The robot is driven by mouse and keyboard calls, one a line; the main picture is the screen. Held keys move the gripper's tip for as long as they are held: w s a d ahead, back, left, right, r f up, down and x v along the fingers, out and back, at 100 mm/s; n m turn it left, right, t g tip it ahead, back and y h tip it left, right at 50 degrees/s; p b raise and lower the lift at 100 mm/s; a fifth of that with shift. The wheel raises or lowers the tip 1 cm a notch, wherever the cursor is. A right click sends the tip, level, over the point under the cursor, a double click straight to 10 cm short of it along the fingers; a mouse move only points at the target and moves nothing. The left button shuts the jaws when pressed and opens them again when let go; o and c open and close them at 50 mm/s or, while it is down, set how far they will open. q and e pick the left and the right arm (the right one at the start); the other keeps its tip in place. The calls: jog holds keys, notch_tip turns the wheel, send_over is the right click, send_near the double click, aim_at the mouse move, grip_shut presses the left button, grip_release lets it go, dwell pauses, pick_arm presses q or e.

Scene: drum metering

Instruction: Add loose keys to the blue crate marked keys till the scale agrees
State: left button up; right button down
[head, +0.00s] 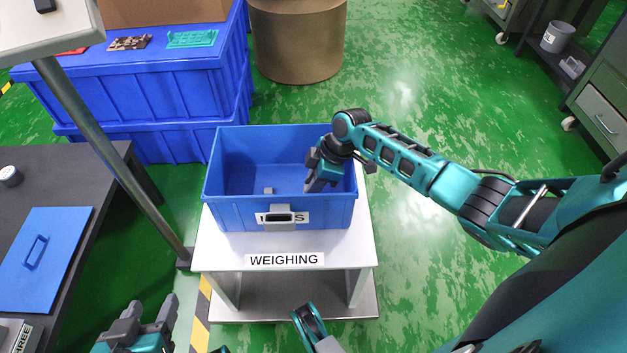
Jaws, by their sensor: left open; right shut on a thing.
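The blue crate (225,211) stands on the white table labelled WEIGHING (215,256). A grey handle (281,214) covers the middle of its white label, so only parts of the letters show. A small grey piece (268,190) lies inside on the crate floor. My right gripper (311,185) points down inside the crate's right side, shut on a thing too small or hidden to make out. My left gripper (149,308) is open and empty at the lower left, away from the crate. No scale reading is legible.
A grey post (110,155) with a pale panel (40,25) rises left of the table. A dark bench (70,165) at left holds a blue lid (42,258). Behind are large blue containers (165,90) and a brown drum (297,40).

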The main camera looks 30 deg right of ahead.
jog(key=shift+f, duration=0.15)
jog(key=c, duration=0.8)
grip_release()
jog(key=shift+c, duration=0.2)
